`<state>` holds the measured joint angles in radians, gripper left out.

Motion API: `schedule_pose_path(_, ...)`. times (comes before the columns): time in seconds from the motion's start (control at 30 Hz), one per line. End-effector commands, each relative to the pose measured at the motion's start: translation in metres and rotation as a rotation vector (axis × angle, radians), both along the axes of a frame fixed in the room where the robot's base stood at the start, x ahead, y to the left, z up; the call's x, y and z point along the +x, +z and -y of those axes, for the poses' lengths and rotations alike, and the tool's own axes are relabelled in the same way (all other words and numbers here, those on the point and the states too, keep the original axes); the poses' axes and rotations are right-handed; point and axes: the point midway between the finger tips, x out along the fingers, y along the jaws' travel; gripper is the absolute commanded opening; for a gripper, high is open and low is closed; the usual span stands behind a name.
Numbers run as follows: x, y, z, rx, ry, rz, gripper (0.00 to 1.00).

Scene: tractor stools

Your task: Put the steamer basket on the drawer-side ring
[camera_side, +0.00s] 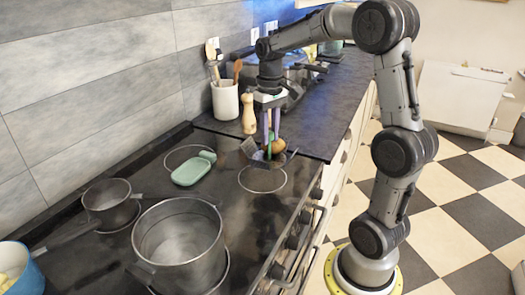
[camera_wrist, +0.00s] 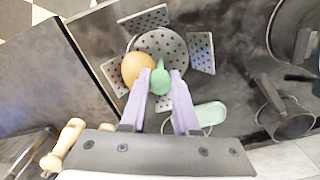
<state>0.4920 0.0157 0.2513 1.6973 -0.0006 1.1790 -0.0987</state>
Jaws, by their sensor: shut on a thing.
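The steamer basket (camera_side: 258,156) is dark perforated metal with flat petals spread around a round middle and a green knob (camera_wrist: 160,78) at its centre. An orange-brown ball (camera_side: 278,146) sits in it; it also shows in the wrist view (camera_wrist: 136,68). My gripper (camera_side: 270,136) points down with its pale purple fingers shut on the green knob. The front-edge ring (camera_side: 262,192), on the side with the knobs and rail, shows just below the basket in the side view. The basket overlaps its far part; I cannot tell whether they touch.
A second ring (camera_side: 170,163) by the wall has a green spoon rest (camera_side: 194,168) on it. A large pot (camera_side: 180,245) and a small saucepan (camera_side: 110,203) stand nearer the camera. A utensil crock (camera_side: 226,100) and wooden mill (camera_side: 248,113) stand behind on the counter.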

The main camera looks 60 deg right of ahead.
Motion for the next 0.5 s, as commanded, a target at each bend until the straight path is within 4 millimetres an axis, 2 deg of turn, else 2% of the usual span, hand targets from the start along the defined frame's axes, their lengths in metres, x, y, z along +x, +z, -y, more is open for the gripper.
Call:
schedule_pose_path(0.1,0.013,-0.017,0.007,0.000,0.000,0.000,0.00)
schedule_pose_path(0.2,0.020,-0.025,0.011,-0.001,0.000,0.003,0.00)
schedule_pose_path(0.37,0.026,-0.033,0.014,-0.001,0.000,0.003,0.00)
schedule_pose_path(0.5,0.029,-0.052,0.016,0.000,0.000,0.000,0.00)
